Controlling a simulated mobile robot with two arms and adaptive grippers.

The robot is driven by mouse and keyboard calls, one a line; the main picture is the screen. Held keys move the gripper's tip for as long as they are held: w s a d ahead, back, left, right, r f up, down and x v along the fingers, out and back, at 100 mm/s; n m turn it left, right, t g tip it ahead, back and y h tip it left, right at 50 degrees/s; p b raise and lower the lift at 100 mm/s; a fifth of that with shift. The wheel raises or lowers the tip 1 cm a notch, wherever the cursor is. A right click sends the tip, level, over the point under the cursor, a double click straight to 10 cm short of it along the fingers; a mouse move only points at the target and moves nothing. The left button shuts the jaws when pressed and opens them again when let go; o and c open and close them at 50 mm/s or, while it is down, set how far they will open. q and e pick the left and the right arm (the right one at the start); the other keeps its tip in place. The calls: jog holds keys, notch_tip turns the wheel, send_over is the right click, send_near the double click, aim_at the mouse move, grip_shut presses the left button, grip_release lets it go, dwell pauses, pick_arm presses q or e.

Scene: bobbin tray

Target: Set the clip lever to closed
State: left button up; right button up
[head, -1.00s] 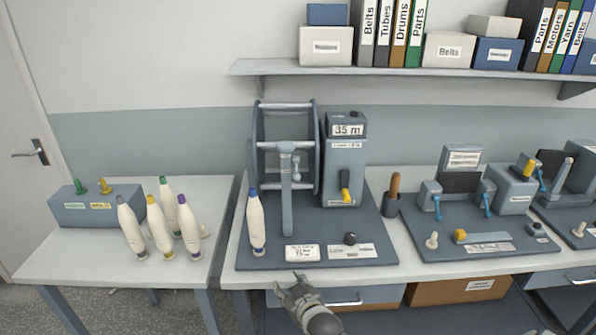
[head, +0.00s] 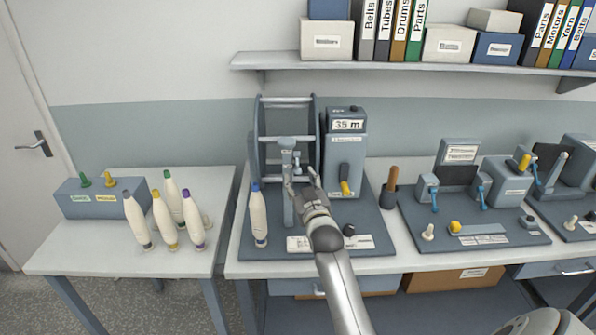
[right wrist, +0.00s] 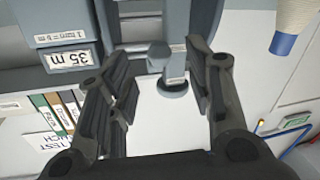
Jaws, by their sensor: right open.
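The clip post (head: 288,205) stands upright on the grey base of the winder, in front of the reel frame (head: 262,150). A small grey lever with a knob (head: 297,158) sits near its top; I take this as the clip lever. My right gripper (head: 302,184) is open, its fingers pointing up just right of the post and below the knob. In the right wrist view, a grey round knob (right wrist: 158,54) and a short stem show between the open fingers (right wrist: 165,75). I cannot tell whether the fingers touch it. My left gripper is not in view.
A bobbin with a blue tip (head: 258,215) stands close left of the post. The counter box (head: 345,150) reading 35 m, with a yellow-handled crank, is at the right. Several more bobbins stand on the left table (head: 75,245). A shelf (head: 400,68) runs above.

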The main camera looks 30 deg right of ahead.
aim_at(298, 174)
jog(key=shift+p+x, duration=0.5)
jog(key=shift+x, duration=1.65)
jog(key=shift+c, duration=0.3)
grip_shut()
